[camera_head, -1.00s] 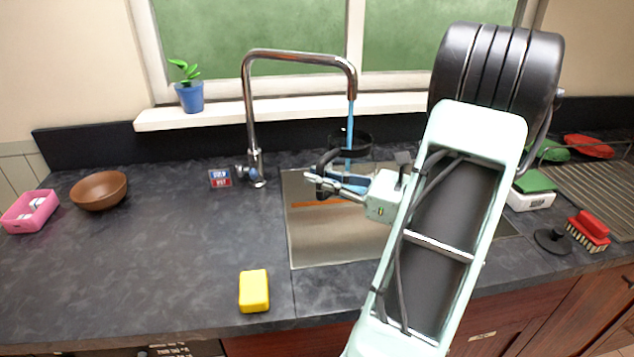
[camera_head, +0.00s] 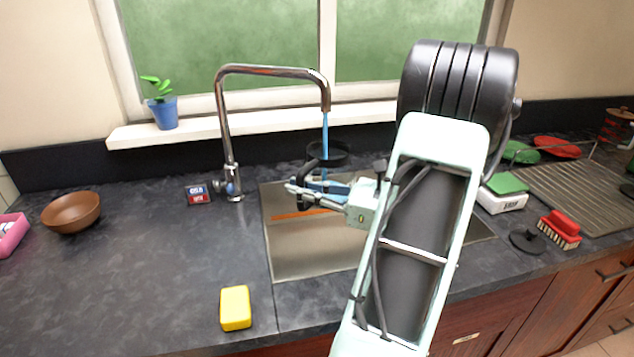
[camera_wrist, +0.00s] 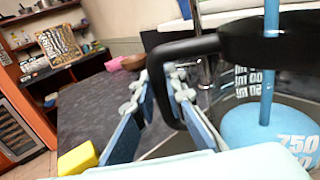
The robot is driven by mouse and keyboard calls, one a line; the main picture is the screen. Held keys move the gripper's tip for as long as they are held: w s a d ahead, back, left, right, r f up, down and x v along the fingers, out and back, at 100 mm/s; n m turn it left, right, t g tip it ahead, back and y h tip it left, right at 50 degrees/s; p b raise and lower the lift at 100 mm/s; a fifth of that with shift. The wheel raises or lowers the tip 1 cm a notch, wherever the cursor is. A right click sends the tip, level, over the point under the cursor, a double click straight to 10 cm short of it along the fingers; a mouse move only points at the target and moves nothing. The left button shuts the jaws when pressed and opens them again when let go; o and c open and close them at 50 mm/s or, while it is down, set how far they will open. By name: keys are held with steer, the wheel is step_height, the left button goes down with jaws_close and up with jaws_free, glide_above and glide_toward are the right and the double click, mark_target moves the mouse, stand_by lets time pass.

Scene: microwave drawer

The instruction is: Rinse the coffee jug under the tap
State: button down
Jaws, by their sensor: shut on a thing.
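The coffee jug (camera_head: 328,153) has a black rim and black handle with a clear body, and is over the sink. It also shows in the wrist view (camera_wrist: 282,40), with white number markings and blue water inside. My gripper (camera_head: 300,188) is shut on the jug's handle and holds the jug under the tap. The chrome tap (camera_head: 226,120) has a tall bent spout, and a blue stream (camera_head: 325,128) falls from it into the jug. The steel sink (camera_head: 310,258) lies below. My arm hides part of the sink's right side.
A yellow sponge (camera_head: 235,308) lies on the counter in front. A brown bowl (camera_head: 72,212) and a pink box (camera_head: 10,236) stand at left. A white scale (camera_head: 503,201) with a green top, a red brush (camera_head: 560,229) and a dish rack (camera_head: 580,185) are at right.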

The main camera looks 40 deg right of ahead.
steer(key=shift+s+d+r, duration=0.1)
steer(key=shift+s+d, duration=0.15)
steer(key=shift+w+a, duration=0.15)
steer(key=shift+w+a, duration=0.3)
steer(key=shift+w, duration=0.05)
steer(key=shift+s, duration=0.1)
steer(key=s+a+p, duration=0.1)
steer(key=s+a, duration=0.4)
steer(key=a, duration=0.1)
stand_by(0.9)
steer(key=shift+a+r, duration=0.1)
stand_by(1.0)
